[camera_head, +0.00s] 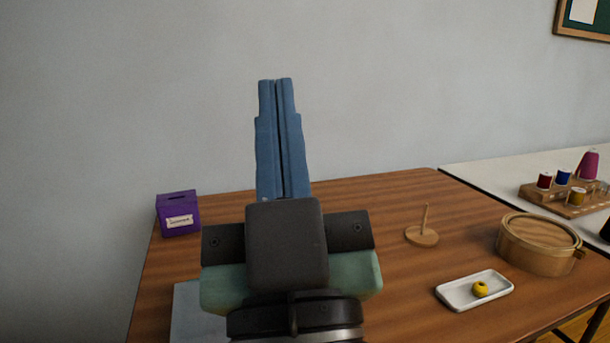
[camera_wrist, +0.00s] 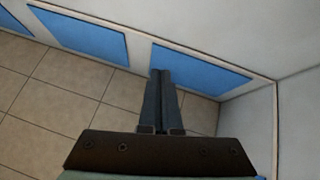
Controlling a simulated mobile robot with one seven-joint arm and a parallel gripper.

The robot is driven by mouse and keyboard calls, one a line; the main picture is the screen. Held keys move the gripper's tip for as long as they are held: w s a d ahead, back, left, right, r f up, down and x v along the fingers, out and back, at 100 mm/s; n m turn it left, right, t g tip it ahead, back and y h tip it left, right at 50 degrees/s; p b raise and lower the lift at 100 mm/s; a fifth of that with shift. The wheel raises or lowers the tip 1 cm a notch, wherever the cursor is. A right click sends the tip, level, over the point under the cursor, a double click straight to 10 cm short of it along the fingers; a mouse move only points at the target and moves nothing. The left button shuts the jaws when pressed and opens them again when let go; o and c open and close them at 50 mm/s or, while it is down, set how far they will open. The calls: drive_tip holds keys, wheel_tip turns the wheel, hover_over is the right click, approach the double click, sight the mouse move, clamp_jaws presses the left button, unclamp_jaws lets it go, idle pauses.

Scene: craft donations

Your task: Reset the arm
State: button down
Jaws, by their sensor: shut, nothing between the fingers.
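My gripper (camera_head: 276,82) stands in the middle of the head view, raised above the wooden table with its blue fingers pointing up. The two fingers lie side by side, shut, with nothing between them. In the wrist view my gripper (camera_wrist: 161,72) is also shut and empty. Behind its fingers there are a tiled floor (camera_wrist: 70,90) and a wall with blue panels (camera_wrist: 200,70). My gripper and wrist hide the middle of the table in the head view.
The wooden table (camera_head: 385,210) holds a purple box (camera_head: 178,222), a wooden peg stand (camera_head: 422,237), a white tray (camera_head: 455,304) with a yellow bead (camera_head: 480,289), and a round lidded wooden box (camera_head: 535,253). A spool rack (camera_head: 552,200) stands on a white table at right.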

wheel_tip(320, 180, up, 43)
drive_tip(key=s+d+m+t+h+p, duration=0.1)
drive_tip(key=s+m+h+p, duration=0.1)
drive_tip(key=p, duration=3.4)
drive_tip(key=shift+s+d+m+t+h, duration=0.2)
drive_tip(key=shift+d+m+t+h, duration=0.15)
drive_tip(key=shift+h, duration=0.45)
drive_tip(key=shift+f, duration=0.1)
